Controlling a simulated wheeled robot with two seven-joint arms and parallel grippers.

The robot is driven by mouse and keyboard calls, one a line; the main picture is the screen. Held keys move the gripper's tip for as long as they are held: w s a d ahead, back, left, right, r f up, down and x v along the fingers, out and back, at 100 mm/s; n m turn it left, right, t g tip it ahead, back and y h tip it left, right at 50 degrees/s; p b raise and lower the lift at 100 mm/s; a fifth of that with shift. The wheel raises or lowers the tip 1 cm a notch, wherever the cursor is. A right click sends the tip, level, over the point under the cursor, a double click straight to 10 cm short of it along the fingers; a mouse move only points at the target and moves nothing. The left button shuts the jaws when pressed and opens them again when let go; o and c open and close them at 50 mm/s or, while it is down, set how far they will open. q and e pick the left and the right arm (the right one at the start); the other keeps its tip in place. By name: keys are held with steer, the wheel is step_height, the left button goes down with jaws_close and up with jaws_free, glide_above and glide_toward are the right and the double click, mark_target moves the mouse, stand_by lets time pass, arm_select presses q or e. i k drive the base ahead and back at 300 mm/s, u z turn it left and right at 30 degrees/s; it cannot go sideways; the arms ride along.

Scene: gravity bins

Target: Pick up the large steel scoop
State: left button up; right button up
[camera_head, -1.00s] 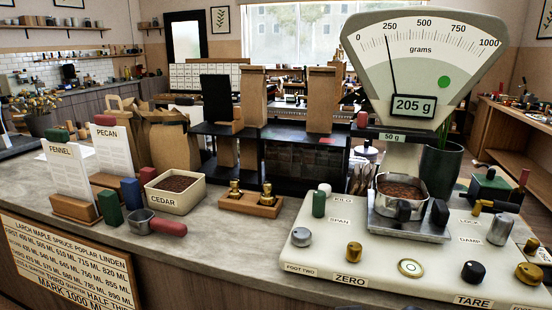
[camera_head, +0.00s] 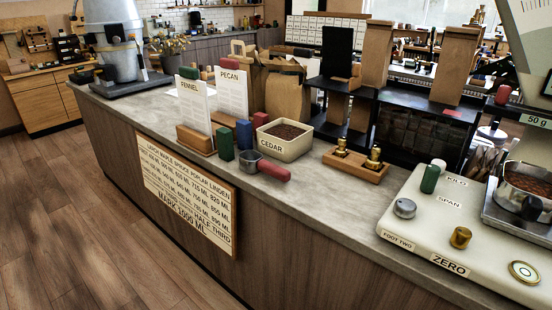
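A small grey steel scoop (camera_head: 249,160) with a red handle (camera_head: 273,171) lies on the counter, in front of the cedar tray (camera_head: 284,150). The handle points right toward the viewer. I cannot tell from its size whether it is the large one. A round steel pan (camera_head: 520,205) of dark granules sits on the scale at the right edge, partly cut off. Neither of my grippers is in view.
Fennel and pecan cards (camera_head: 195,110) in wooden holders, with green (camera_head: 225,143) and blue (camera_head: 243,134) blocks, stand left of the scoop. Brass weights sit in a wooden block (camera_head: 355,164) to the right. The counter front edge is clear.

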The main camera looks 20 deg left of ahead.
mark_target(265, 169)
steer(key=z, duration=3.3)
steer(key=k, duration=1.25)
steer(key=u, duration=1.75)
